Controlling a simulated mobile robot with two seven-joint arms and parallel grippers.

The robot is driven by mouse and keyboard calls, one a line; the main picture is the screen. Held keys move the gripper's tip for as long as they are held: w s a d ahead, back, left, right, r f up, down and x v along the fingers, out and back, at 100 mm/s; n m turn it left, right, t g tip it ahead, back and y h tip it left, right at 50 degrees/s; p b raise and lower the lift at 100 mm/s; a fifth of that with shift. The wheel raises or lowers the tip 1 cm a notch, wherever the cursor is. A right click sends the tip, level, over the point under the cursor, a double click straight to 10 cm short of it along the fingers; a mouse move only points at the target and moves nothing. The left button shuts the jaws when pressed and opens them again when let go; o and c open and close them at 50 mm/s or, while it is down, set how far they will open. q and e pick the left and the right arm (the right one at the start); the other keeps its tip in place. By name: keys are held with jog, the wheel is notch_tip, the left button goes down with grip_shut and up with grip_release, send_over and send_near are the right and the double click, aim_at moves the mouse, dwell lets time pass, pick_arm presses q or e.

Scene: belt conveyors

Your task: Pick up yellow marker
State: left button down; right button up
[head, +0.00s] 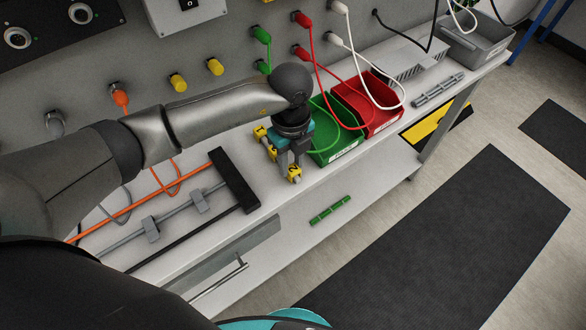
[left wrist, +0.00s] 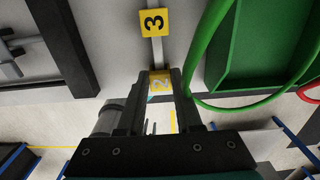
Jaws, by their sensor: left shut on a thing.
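My left gripper (head: 289,165) is over the white bench top, between a black bar and a green bin. In the left wrist view its fingers (left wrist: 159,88) are shut on a yellow marker (left wrist: 160,80) bearing a "2". That marker also shows at the fingertips in the head view (head: 294,174). Another yellow marker (left wrist: 153,22) with a "3" sits farther along the same grey rail (left wrist: 157,52), apart from the fingers. My gripper partly hides the rail in the head view. My right gripper is not in view.
The green bin (head: 349,150) and red bin (head: 383,123) stand close on the right, with cables looping over them. The black bar (head: 234,181) lies left. Plugs and cables fill the wall panel (head: 185,55). A green strip (head: 330,210) lies on the lower shelf.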

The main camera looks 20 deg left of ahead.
aim_at(290, 166)
pick_arm(q)
notch_tip(290, 166, up, 20)
jog(key=p, duration=0.1)
jog(key=shift+p, duration=0.35)
jog(key=shift+a, duration=0.1)
